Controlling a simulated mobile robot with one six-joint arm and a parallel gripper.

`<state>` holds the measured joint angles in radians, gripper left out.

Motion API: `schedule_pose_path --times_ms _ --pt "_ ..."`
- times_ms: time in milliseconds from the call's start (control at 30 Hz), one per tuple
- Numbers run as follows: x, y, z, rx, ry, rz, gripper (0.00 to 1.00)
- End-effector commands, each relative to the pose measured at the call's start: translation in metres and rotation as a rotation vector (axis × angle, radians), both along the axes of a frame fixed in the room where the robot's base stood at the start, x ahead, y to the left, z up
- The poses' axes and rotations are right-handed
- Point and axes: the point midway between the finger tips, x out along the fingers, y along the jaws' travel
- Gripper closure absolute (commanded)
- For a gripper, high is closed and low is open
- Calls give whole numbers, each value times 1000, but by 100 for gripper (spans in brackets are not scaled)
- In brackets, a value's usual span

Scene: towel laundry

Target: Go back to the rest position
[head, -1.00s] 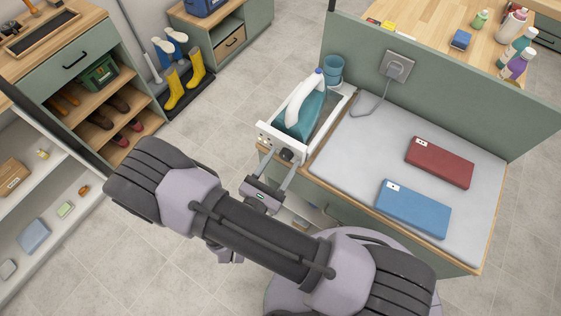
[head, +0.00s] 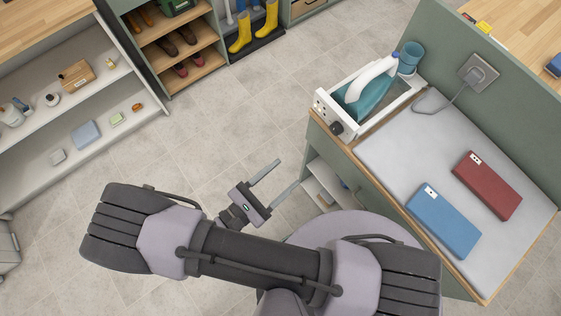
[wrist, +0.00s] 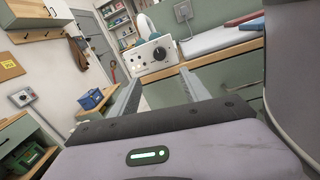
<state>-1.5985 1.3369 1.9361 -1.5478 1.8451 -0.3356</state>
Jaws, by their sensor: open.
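My gripper (head: 276,183) is open and empty, its two fingers apart over the floor in the head view. It is to the left of the ironing counter and clear of it. In the wrist view the fingers (wrist: 163,90) reach forward with nothing between them. The teal and white iron (head: 367,92) stands in a white holder with a dark knob (head: 340,105) at the counter's left end. The holder's front with its knob also shows in the wrist view (wrist: 152,56).
A blue folded towel (head: 443,221) and a red folded towel (head: 487,186) lie on the grey ironing pad (head: 400,160). A blue-green cup (head: 410,58) stands behind the iron. Shelves (head: 90,150) with small items and yellow boots (head: 253,27) are at upper left. Open floor (head: 210,140) lies between.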

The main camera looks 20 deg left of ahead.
Motion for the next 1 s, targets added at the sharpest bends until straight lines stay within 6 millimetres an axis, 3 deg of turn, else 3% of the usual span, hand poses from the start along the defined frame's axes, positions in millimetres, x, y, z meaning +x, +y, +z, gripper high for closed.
schedule_pose_path --times_ms 400,533,633,767,900,1000 --pt "1 0 1 6 1 -9 45" --pt "13 -15 21 147 29 -216 45" --pt "26 -46 52 402 56 -555 45" --pt "28 -90 89 828 32 -1014 45" --pt "22 -121 124 1387 -113 -1434 45" --pt "23 -136 151 1817 -300 -1627 45"
